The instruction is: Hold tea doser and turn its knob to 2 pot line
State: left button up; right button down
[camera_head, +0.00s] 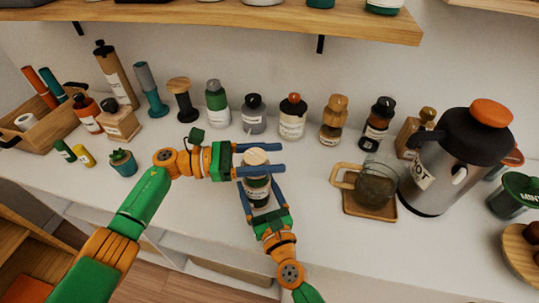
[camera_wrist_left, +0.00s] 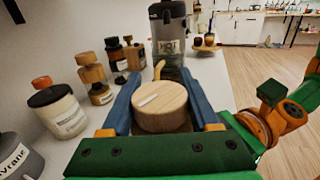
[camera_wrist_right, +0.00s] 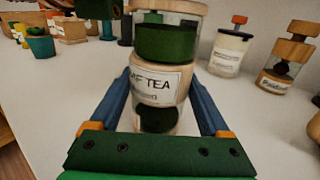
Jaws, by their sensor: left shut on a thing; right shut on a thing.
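The tea doser (camera_head: 256,190) stands upright on the white counter, a clear jar with dark green bands and a label. The round wooden knob (camera_wrist_left: 162,108) on top carries a short pale line, slanting in the left wrist view. My left gripper (camera_head: 279,159) reaches in from the left and is shut on the knob, one finger on each side. I cannot make out a 2 pot line.
A glass jug (camera_head: 375,186) on a wooden tray and a large steel "HOT" flask (camera_head: 437,178) stand to the right. Several jars and bottles line the wall behind, including a green-topped one (camera_head: 217,105). A small plant pot (camera_head: 123,163) stands at left. The front counter is mostly clear.

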pick_arm(q)
jog(key=shift+f, duration=0.1)
dwell(0.3)
jog(key=o, duration=1.4)
jog(key=a, duration=1.2)
